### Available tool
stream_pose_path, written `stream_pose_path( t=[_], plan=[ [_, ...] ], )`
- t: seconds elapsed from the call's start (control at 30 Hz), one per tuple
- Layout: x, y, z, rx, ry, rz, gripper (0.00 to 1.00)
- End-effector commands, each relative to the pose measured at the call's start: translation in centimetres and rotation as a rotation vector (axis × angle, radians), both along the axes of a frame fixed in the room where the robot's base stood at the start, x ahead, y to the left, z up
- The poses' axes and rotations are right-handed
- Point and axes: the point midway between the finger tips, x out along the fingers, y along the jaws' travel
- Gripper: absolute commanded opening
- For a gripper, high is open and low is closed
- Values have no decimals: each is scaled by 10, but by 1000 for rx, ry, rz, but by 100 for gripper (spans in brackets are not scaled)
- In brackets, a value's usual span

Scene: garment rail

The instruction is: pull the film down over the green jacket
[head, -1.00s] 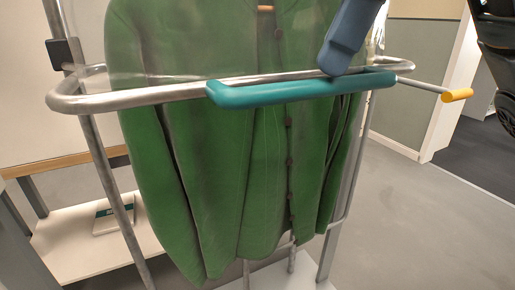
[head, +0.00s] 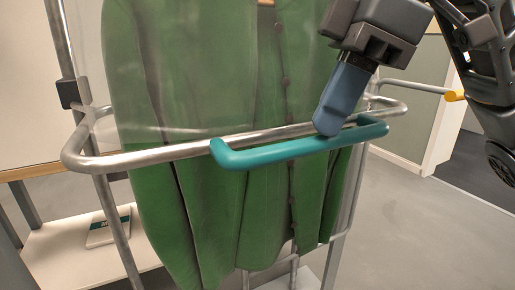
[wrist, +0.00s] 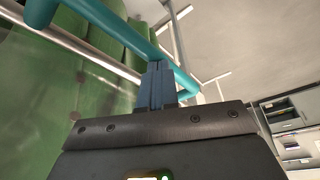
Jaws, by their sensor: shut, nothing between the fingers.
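The green jacket (head: 230,215) hangs upright, its buttoned front facing me. Clear film (head: 200,70) covers its upper part, down to a metal hoop (head: 130,160) around the jacket. A teal handle bar (head: 270,154) is fixed to the hoop's front. My gripper (head: 327,125) comes down from the upper right with blue fingers shut and empty. Its tip is at the right part of the teal bar; the exact contact is hard to tell. In the wrist view the closed fingers (wrist: 156,85) meet the teal bar (wrist: 120,30). The jacket's lower part shows below the hoop.
An orange-tipped rod (head: 455,96) sticks out right of the hoop. Metal posts (head: 118,225) stand on both sides. A white low shelf (head: 65,255) holds a small flat item (head: 108,228) at left. Open grey floor (head: 430,235) lies to the right.

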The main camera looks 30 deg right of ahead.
Motion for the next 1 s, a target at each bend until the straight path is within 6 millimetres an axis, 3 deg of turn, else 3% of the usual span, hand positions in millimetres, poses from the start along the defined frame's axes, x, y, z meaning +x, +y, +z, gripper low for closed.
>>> stream_pose_path(
  t=[0.03,1.0],
  plan=[
    [0,0,-13,0,2,0,0],
    [0,0,-153,0,2,-2,0]
  ],
)
